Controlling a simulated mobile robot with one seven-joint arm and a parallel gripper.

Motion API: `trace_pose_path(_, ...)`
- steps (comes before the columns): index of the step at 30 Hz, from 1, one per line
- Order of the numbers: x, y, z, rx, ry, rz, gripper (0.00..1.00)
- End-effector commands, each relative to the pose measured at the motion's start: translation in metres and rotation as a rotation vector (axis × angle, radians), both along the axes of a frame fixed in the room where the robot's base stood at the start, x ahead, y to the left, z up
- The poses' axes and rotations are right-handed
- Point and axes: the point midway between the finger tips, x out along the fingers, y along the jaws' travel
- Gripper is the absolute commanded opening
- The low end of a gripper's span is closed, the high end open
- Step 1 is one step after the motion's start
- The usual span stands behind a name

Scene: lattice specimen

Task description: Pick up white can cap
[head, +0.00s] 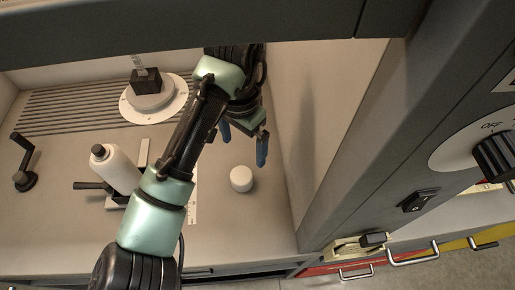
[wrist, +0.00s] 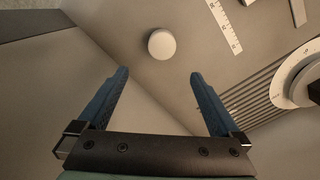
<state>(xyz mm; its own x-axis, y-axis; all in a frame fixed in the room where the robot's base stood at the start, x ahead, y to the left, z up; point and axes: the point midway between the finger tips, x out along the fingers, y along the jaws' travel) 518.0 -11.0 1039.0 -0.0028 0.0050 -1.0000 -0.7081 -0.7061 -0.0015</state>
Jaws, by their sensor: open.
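The white can cap (head: 241,178) is a small round white piece on the grey work surface, just right of my forearm in the head view. In the wrist view the white can cap (wrist: 162,44) lies beyond the fingertips, roughly centred between them. My gripper (head: 244,144) has blue fingers spread apart, with nothing between them. It is above and behind the cap in the head view, not touching it. In the wrist view my gripper (wrist: 160,75) shows both fingers wide open.
A side wall (head: 315,120) stands close to the right of the gripper. A white bottle (head: 116,168) in a holder is left of my arm. A round white dial plate (head: 168,104) is at the back. A ruler strip (wrist: 225,25) lies beside the cap.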

Motion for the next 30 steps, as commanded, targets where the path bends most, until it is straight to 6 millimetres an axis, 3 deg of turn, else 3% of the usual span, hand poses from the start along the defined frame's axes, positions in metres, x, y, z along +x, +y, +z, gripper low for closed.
trace_pose_path(9,-0.002,0.0,-0.06,-0.001,0.008,0.001,1.0)
trace_pose_path(19,-0.001,0.003,-0.084,0.001,0.006,0.003,1.0)
trace_pose_path(25,-0.002,0.005,-0.114,0.001,0.007,0.001,1.0)
trace_pose_path(30,-0.001,0.005,-0.128,0.001,0.004,0.001,1.0)
